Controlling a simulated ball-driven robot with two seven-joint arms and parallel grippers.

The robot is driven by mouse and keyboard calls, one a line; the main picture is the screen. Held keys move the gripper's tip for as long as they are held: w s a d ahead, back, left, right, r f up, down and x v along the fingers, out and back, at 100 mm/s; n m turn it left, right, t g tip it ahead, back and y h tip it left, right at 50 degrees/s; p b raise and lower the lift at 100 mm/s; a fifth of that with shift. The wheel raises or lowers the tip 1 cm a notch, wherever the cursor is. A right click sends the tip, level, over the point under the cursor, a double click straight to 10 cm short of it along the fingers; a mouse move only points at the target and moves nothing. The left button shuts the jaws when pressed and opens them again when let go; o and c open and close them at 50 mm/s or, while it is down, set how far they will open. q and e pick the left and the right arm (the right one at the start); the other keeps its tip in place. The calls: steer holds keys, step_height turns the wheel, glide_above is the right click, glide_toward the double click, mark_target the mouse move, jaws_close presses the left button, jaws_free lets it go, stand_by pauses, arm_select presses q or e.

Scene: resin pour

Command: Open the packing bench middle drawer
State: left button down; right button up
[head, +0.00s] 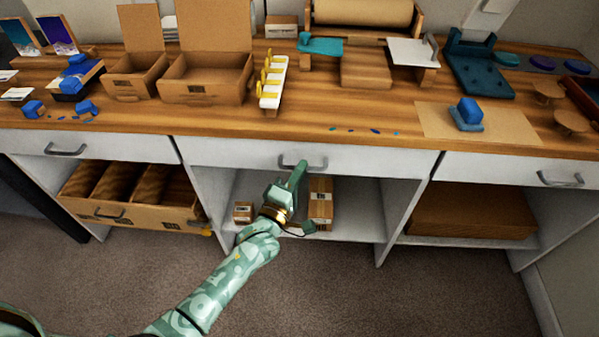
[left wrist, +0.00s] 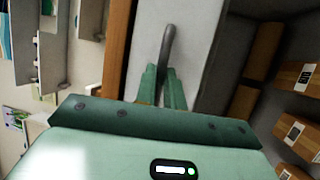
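The middle drawer (head: 240,153) of the bench has a white front that looks flush with its neighbours, so it appears closed. Its grey bar handle (head: 318,163) is partly hidden by my left gripper (head: 299,172). In the left wrist view the handle (left wrist: 168,45) passes between the two green fingers of my left gripper (left wrist: 163,72). The fingers are close together and appear shut on the bar. The white drawer front (left wrist: 200,30) fills the space behind the handle there. My right gripper is not in view.
Below the drawer, an open shelf holds small cartons (head: 320,203). A left drawer (head: 90,145) and right drawer (head: 525,170) flank it. The wooden benchtop (head: 300,140) carries an open box (head: 207,75), a blue part (head: 467,112) and small blue bits near the front edge.

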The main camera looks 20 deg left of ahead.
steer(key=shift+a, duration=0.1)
